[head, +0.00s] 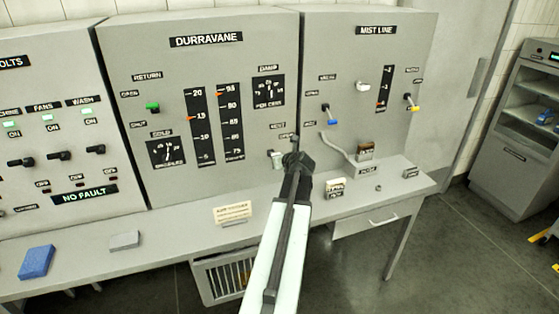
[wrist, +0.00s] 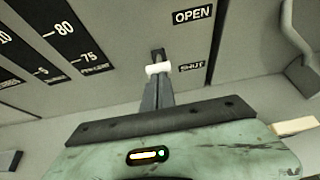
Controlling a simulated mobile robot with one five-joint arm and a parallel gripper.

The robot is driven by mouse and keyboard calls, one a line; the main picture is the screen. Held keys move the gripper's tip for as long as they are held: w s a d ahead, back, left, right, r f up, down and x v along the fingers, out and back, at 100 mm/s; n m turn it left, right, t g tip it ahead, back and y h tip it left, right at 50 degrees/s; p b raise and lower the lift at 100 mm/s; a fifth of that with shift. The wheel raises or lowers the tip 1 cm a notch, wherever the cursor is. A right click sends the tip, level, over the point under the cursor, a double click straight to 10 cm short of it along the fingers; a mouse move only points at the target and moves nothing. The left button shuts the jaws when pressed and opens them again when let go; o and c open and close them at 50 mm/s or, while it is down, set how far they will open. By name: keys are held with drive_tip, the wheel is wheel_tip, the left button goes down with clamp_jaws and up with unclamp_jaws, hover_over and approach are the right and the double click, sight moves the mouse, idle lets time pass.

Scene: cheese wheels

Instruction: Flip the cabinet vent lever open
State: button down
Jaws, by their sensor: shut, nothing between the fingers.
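The vent lever has a white handle (head: 277,158) low on the DURRAVANE cabinet (head: 200,60), under a small label. In the wrist view the white handle (wrist: 158,69) sits level with the SHUT label (wrist: 192,66), below the OPEN label (wrist: 193,15). A dark piece (wrist: 158,54) shows just above the handle. My gripper (head: 295,150) is at the cabinet front, just right of the handle in the head view. In the wrist view my gripper's fingers (wrist: 157,88) are together and empty, their tips directly below the handle. I cannot tell whether they touch it.
The MIST LINE cabinet (head: 345,80) with a bent grey pipe (head: 338,148) stands to the right. A beige card (head: 232,212), a grey block (head: 125,240) and a blue sponge-like block (head: 37,262) lie on the bench (head: 180,236). Free bench top lies between them.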

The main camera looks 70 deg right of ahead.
drive_tip(key=shift+a, duration=0.1)
drive_tip(key=r+p+v, duration=0.1)
drive_tip(key=p+v, duration=0.5)
drive_tip(key=v, duration=0.5)
